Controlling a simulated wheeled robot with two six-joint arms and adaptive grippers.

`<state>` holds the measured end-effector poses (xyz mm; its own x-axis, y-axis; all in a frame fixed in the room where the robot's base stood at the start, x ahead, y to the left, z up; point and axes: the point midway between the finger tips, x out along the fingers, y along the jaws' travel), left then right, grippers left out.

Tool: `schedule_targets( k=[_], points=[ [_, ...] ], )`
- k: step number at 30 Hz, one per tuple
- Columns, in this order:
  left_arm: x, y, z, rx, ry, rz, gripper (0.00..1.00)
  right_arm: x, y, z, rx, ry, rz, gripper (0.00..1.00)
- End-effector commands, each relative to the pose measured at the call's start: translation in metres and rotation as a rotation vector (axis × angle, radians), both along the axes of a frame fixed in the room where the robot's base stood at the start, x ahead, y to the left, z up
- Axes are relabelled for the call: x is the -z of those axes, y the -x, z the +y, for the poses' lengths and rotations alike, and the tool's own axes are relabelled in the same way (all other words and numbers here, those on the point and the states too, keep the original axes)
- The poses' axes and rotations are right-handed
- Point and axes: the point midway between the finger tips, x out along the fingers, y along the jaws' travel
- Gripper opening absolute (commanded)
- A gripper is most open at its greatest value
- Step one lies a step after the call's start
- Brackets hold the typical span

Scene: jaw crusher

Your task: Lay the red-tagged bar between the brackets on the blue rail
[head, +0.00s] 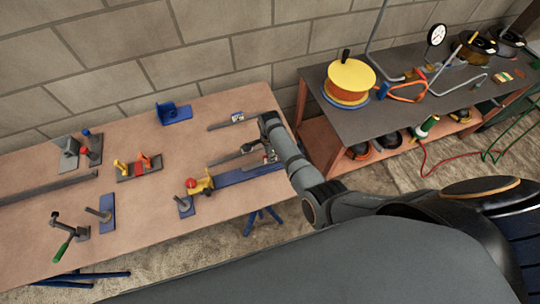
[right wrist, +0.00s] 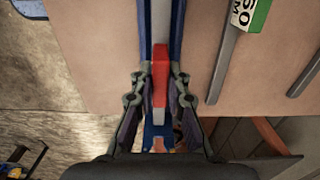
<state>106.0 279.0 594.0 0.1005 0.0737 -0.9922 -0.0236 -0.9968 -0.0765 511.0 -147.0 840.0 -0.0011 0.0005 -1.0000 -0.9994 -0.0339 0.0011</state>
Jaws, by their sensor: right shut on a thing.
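The blue rail (head: 232,178) lies near the front right edge of the wooden table. My right gripper (head: 262,152) is over the rail's right part, its fingers partly hidden by my arm. In the right wrist view my right gripper (right wrist: 160,92) is shut on the red-tagged bar (right wrist: 160,70), a grey bar with a red band between the fingers. The bar is lined up lengthwise with the blue rail (right wrist: 146,30), whose edges show on both sides. I cannot tell whether bar and rail touch. The brackets are not clear to me. My left gripper is not in view.
A yellow clamp with a red knob (head: 199,185) stands at the rail's left end. Another grey bar with a white and green tag (right wrist: 250,14) lies beside the rail. Blue, grey and red fixtures stand farther left. A dark bench (head: 400,115) stands at the right.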

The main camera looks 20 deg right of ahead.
Motion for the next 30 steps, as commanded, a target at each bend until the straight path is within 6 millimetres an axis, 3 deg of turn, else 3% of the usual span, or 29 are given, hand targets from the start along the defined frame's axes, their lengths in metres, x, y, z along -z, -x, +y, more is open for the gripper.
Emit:
schedule_targets(
  k=[30],
  points=[
    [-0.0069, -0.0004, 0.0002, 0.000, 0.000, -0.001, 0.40, -0.0007, -0.0007, 0.0000, 0.000, 0.000, -0.002, 0.00]
  ],
)
